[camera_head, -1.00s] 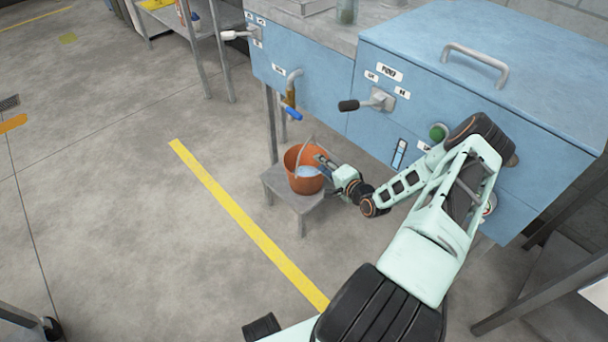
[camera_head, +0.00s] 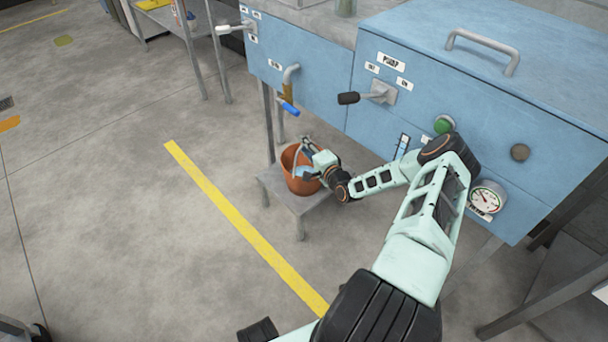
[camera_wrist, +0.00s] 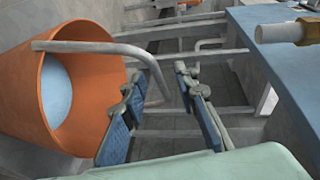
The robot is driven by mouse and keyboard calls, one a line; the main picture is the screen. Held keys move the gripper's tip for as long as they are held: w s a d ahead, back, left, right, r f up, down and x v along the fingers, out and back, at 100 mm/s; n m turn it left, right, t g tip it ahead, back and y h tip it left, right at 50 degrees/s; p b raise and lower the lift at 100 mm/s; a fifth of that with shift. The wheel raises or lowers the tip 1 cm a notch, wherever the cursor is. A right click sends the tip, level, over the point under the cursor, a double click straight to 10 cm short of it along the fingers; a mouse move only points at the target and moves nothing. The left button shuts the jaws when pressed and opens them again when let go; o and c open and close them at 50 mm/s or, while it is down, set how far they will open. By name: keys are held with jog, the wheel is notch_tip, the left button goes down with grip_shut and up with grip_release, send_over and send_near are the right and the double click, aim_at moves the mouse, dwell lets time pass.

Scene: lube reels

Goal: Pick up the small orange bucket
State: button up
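The small orange bucket (camera_head: 297,184) stands on a low grey stool (camera_head: 304,203) beneath the blue machine. It holds a pale blue content, seen in the wrist view inside the bucket (camera_wrist: 96,95). Its grey handle (camera_wrist: 108,50) is raised, and its bent end comes down between my fingers. My gripper (camera_head: 308,157) is at the bucket's right rim. In the wrist view my gripper (camera_wrist: 160,105) is open, with blue pads on both sides of the handle's bent end. I cannot tell whether either pad touches it.
A tap with a blue lever (camera_head: 289,106) juts out above the bucket. The blue machine (camera_head: 430,125) with levers, a green button and a gauge stands behind my arm. Open floor with a yellow line (camera_head: 230,215) lies to the left.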

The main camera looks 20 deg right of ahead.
jog(key=shift+w, duration=0.6)
grip_shut()
jog(key=shift+r, duration=0.1)
